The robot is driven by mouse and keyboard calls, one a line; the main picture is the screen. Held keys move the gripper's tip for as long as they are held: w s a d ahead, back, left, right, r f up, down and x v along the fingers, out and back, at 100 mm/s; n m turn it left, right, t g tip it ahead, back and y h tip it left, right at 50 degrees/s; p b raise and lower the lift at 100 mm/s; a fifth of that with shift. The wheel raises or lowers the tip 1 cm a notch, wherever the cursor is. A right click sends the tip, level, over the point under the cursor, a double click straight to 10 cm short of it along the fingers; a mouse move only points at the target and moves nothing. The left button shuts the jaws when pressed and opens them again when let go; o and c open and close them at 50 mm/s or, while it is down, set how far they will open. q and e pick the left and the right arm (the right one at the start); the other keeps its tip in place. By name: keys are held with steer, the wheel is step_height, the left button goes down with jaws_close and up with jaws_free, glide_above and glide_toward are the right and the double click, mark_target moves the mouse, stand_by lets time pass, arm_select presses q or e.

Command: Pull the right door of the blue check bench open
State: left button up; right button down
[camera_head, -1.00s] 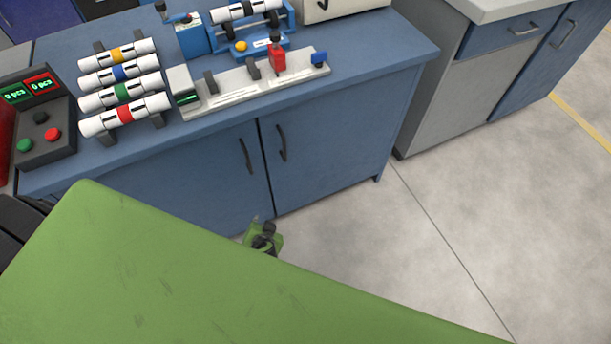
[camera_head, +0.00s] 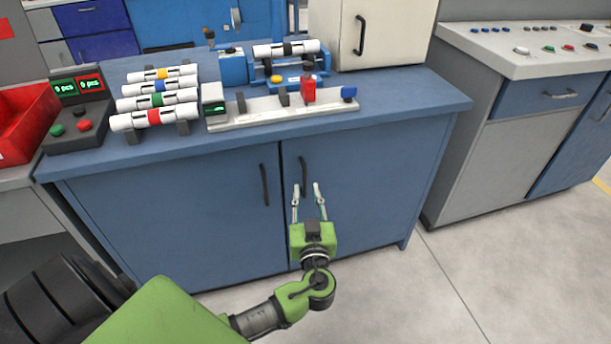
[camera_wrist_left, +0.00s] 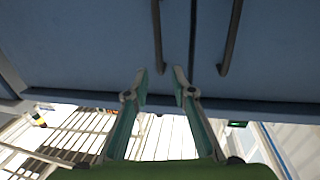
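The blue check bench (camera_head: 130,160) has two blue doors, both shut. The right door (camera_head: 370,170) has a dark vertical handle (camera_head: 303,172) near the middle seam. My left gripper (camera_head: 307,187) is open and empty in front of that door, its fingers either side of the handle's line in the head view. In the left wrist view, which looks upside down, the open fingers (camera_wrist_left: 159,72) point at the right door's handle (camera_wrist_left: 157,35), which appears apart from the tips. My right gripper is out of view.
The left door's handle (camera_head: 264,184) is close by. On the bench top are striped pipes (camera_head: 160,96), a white fixture rail (camera_head: 260,110) and a counter box (camera_head: 75,115). A grey cabinet (camera_head: 465,150) stands to the right. The floor in front is clear.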

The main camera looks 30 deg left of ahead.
mark_target(305, 176)
arm_select(q)
steer(key=x, duration=0.7)
steer(key=shift+w+a, duration=0.25)
steer(key=shift+w, duration=0.05)
jaws_close()
